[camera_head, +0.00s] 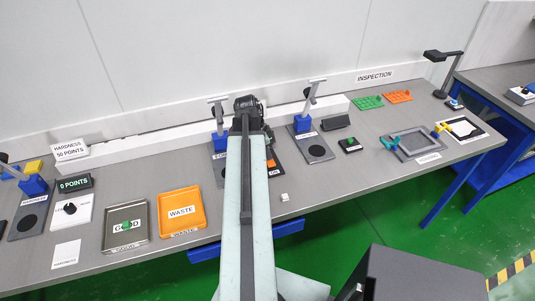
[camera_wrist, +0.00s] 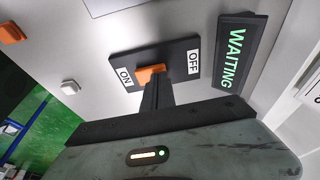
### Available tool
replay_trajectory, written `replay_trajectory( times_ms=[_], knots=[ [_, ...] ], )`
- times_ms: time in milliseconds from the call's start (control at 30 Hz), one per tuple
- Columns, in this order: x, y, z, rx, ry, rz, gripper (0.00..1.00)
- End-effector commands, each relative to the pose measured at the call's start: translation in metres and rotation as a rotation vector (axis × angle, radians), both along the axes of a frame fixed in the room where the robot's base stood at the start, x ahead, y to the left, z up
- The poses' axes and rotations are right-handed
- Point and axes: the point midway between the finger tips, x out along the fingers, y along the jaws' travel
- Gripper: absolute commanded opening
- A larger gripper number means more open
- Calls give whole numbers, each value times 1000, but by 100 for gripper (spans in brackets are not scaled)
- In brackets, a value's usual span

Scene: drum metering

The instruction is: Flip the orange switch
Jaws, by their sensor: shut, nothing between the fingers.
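The orange switch (camera_wrist: 150,74) sits on a black plate (camera_wrist: 183,56) between a white ON label and a white OFF label, in the wrist view. The visible orange part lies nearer the ON label. My gripper (camera_wrist: 157,85) is shut and empty, with its fingertips right at the orange switch. I cannot tell whether they touch it. The fingers hide part of the switch and plate. In the head view my arm hides most of the switch area.
A black display (camera_wrist: 238,52) reading WAITING stands beside the plate. A white block (camera_wrist: 70,87) and an orange block (camera_wrist: 11,32) lie on the table. In the head view, an orange WASTE tray (camera_head: 181,197) and a GOOD tray (camera_head: 112,240) lie left of my arm.

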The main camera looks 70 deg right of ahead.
Motion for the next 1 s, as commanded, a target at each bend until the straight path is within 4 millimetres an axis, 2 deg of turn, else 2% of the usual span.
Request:
replay_trajectory(
  times_ms=[67, 367, 700, 1000],
  knots=[
    [1, -2, -6, 0, 0, 0, 0],
    [0, 0, -4, 2, -1, -1, 0],
    [-10, 11, 0, 3, 0, -3, 0],
    [-10, 10, 1, 1, 1, -2, 0]
  ],
)
